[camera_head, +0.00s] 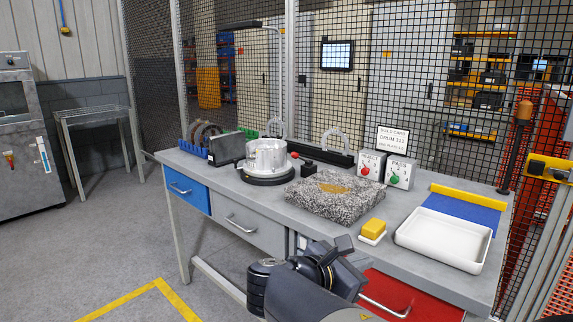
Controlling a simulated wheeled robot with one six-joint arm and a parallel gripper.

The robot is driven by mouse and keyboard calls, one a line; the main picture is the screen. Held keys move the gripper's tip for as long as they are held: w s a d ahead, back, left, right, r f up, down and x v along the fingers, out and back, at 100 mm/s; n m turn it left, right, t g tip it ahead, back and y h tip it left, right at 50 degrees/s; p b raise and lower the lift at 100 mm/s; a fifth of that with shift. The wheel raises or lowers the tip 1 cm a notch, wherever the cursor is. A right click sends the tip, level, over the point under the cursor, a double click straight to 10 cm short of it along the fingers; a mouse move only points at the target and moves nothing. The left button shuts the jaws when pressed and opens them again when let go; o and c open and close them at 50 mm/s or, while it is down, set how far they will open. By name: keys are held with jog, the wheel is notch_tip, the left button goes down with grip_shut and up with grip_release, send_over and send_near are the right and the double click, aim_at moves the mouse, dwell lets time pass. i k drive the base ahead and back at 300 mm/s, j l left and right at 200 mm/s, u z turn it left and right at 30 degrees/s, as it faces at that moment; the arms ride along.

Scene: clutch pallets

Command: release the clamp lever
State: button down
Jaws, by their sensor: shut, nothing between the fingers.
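A silver clutch drum (267,157) sits upright on a round dark base (266,180) at the back of the grey workbench. A small red-tipped part (294,155) shows at the drum's right side, beside a small black block (308,168). It may be the clamp lever, but it is too small to tell its position. My gripper (342,246) is low at the bottom middle, in front of the bench and well apart from the drum. It is shut and empty. My arm hides part of the bench front.
A speckled grey slab (333,205) lies right of the drum. A yellow sponge (374,227), a white tray (440,249), and red and green button boxes (401,172) stand further right. A dark box (226,149) stands left. Bare bench shows at the front left.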

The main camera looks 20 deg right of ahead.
aim_at(295, 155)
jog(key=i+u, duration=0.15)
jog(key=i, duration=0.7)
jog(key=i+l+u, duration=0.15)
jog(key=i, duration=0.65)
